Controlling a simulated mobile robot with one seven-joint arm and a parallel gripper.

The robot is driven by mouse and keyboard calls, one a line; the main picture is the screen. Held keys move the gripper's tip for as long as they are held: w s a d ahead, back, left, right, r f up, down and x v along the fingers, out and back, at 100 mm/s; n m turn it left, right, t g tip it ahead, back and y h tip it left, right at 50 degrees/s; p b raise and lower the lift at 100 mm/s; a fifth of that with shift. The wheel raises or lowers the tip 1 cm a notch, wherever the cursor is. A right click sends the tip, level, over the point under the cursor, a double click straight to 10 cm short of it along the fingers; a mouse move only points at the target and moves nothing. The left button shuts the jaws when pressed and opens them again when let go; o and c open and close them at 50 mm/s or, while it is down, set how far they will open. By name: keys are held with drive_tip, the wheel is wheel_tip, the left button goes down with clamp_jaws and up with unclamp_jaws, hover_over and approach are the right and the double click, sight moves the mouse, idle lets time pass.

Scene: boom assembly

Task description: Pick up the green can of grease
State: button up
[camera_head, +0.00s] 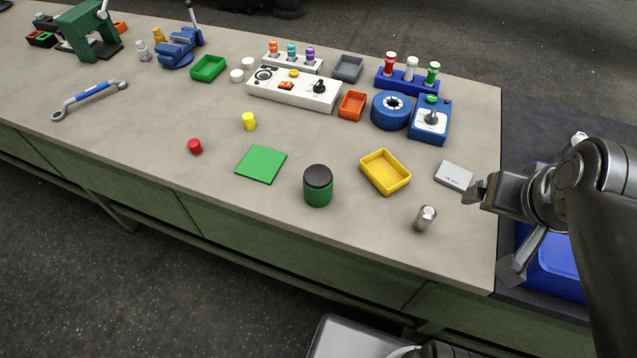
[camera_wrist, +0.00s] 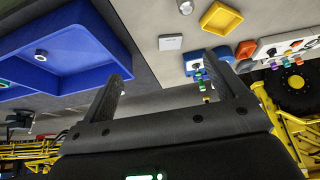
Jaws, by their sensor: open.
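The green can of grease (camera_head: 318,187) has a dark lid and stands upright on the workbench (camera_head: 120,165), near the front edge at the middle of the head view. I cannot find it in the wrist view. My gripper (camera_head: 477,192) is at the bench's right end, far to the right of the can. In the wrist view my gripper (camera_wrist: 170,82) shows two fingers spread apart with nothing between them.
A yellow tray (camera_head: 385,183), a metal cylinder (camera_head: 426,218) and a small grey box (camera_head: 454,176) lie between can and gripper. A green mat (camera_head: 261,165) is left of the can. A blue bin (camera_wrist: 65,55) is off the bench's right end.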

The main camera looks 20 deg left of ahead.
drive_tip(key=shift+w+a, duration=0.1)
drive_tip(key=n+g, duration=0.3)
drive_tip(key=g, duration=0.3)
hover_over(319, 176)
drive_tip(key=f, duration=1.4)
drive_tip(key=shift+w+d+f, duration=0.2)
drive_tip(key=shift+d+f, duration=0.05)
drive_tip(key=shift+d, duration=0.05)
drive_tip(key=shift+s+a+f, duration=0.1)
drive_tip(key=shift+a+f, duration=0.15)
wheel_tip(319, 176, down, 5)
drive_tip(key=shift+f, duration=0.2)
drive_tip(key=shift+a+f, duration=0.15)
drive_tip(key=shift+f, duration=1.2)
drive_tip(key=shift+a+f, duration=0.1)
drive_tip(key=shift+f, duration=1.2)
drive_tip(key=shift+c, duration=0.3)
